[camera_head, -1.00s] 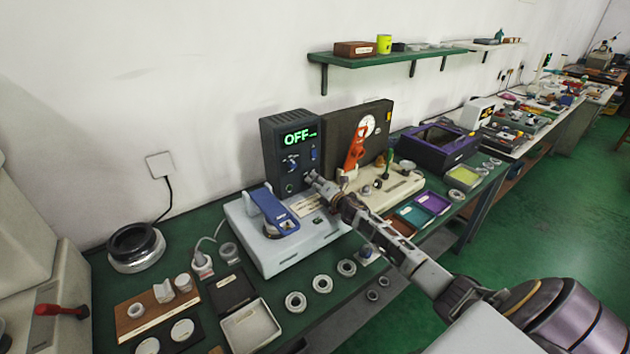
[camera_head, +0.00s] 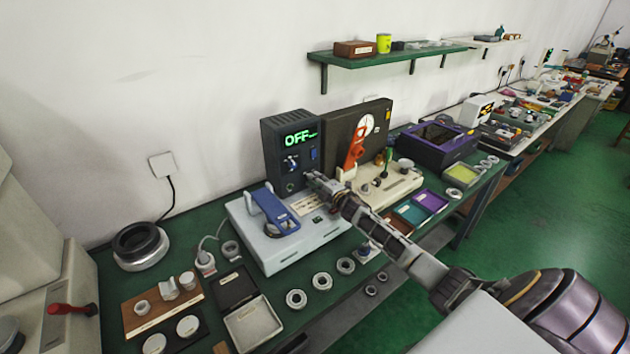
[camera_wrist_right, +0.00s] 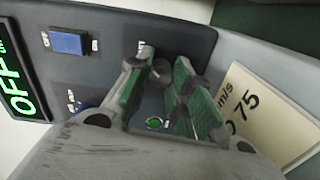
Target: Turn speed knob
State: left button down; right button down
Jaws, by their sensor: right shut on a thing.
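The dark control box (camera_head: 287,150) stands at the back of the pale machine base. Its green display (camera_head: 299,138) reads OFF. The right gripper (camera_head: 312,178) is at the lower right of the box's front face. In the right wrist view, its green-padded fingers (camera_wrist_right: 162,84) are shut around a small dark round knob (camera_wrist_right: 159,72), partly hidden by the fingers; its label cannot be read. A blue switch (camera_wrist_right: 67,41) and a green button (camera_wrist_right: 155,122) are on the same panel. My left gripper is not in view.
A blue clamp arm (camera_head: 272,207) is left of the gripper on the base. A dark gauge board with an orange part (camera_head: 356,148) stands close to the right. Several bearing rings (camera_head: 322,281) lie in front. A "75" label plate (camera_wrist_right: 255,108) is beside the panel.

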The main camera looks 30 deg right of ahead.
dwell(0.4)
jog(key=c, duration=1.2)
grip_release()
jog(key=shift+d, duration=0.1)
jog(key=shift+c, duration=0.2)
jog(key=shift+s, duration=0.15)
jog(key=shift+s+d+r, duration=0.1)
jog(key=shift+s+d, duration=0.05)
jog(key=shift+s, duration=1.8)
jog(key=shift+s+d+r, duration=0.1)
jog(key=shift+s, duration=1.85)
jog(key=shift+s+d, duration=0.15)
jog(key=shift+s, duration=1.8)
jog(key=shift+s+f, duration=0.1)
